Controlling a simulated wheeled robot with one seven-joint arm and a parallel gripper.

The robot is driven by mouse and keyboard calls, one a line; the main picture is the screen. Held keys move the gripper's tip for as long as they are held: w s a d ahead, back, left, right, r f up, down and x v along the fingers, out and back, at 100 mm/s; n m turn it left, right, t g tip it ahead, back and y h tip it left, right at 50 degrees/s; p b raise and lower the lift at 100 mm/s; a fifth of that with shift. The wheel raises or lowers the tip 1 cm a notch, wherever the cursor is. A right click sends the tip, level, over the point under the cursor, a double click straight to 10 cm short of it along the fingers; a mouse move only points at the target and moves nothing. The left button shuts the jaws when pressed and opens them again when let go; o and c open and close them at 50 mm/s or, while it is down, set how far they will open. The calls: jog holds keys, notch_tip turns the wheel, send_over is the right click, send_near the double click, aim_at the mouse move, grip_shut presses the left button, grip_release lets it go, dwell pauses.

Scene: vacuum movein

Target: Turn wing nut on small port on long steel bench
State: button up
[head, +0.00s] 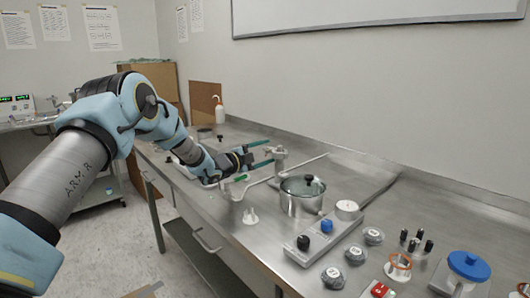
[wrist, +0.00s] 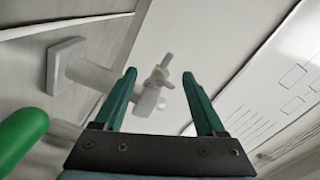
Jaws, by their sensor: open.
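The small port (head: 280,154) is a pale grey fitting standing on the long steel bench (head: 430,208), just beyond my gripper (head: 270,153). In the wrist view the port (wrist: 90,70) runs from a square flange to a narrower end. A small wing nut (wrist: 158,77) with a thin stem sits at that end. My gripper (wrist: 158,73) is open, and its green fingers appear on either side of the wing nut in the picture. I see no clear contact, and the depth between fingertips and nut is hard to tell. The nut is too small to make out in the head view.
A green handle (head: 241,178) is close below my gripper; a rounded green part (wrist: 20,138) fills the wrist view's lower left. A lidded pot (head: 301,197) and a knob panel (head: 324,229) stand to the right. The bench's back right is clear.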

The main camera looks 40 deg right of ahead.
jog(key=shift+c, duration=0.4)
grip_shut()
jog(key=shift+f, duration=0.1)
jog(key=shift+f+b, duration=0.1)
jog(key=shift+b, duration=0.5)
jog(key=m+b, duration=0.1)
jog(key=b, duration=0.1)
jog(key=shift+f+b, duration=0.15)
jog(key=shift+b, duration=0.25)
jog(key=m+b, duration=0.2)
jog(key=b, duration=0.2)
jog(key=shift+b, duration=0.4)
jog(key=shift+r+m+b, duration=0.25)
jog(key=shift+m+b, duration=0.05)
jog(key=shift+b, duration=0.25)
